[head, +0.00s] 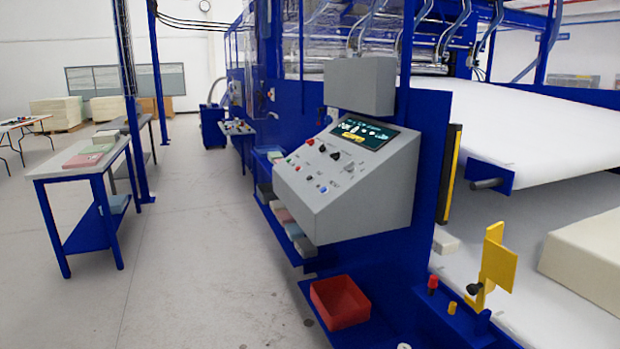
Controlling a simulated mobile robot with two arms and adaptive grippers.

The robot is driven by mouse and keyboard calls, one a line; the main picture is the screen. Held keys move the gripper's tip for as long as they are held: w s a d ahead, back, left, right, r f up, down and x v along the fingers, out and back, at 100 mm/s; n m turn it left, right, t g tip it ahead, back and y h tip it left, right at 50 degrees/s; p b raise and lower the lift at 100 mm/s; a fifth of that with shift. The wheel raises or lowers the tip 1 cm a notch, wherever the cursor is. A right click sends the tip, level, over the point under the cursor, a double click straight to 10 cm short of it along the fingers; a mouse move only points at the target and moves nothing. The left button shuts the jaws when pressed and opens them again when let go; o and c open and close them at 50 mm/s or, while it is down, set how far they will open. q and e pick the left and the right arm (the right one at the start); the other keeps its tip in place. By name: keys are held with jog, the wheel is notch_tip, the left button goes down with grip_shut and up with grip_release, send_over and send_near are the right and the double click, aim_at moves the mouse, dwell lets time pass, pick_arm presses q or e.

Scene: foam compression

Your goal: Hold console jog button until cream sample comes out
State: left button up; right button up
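The grey control console (375,205) stands in the middle of the head view, on the side of the blue machine. Its sloped face carries a lit screen (362,132) and several red, black, white and blue buttons and knobs, including a blue button (323,189). Labels are too small to read, so I cannot tell which is the jog button. A large cream block (588,258) lies on the lower bed at the right, cut off by the picture edge. A smaller pale block (445,241) lies beside the machine's post. Neither of my grippers shows.
A red bin (340,301) sits on a low blue shelf below the console. A yellow bracket (497,262) rises at the lower right. Foam pieces lie on a shelf under the console. A blue-legged bench (70,170) stands left; the floor (190,240) between is clear.

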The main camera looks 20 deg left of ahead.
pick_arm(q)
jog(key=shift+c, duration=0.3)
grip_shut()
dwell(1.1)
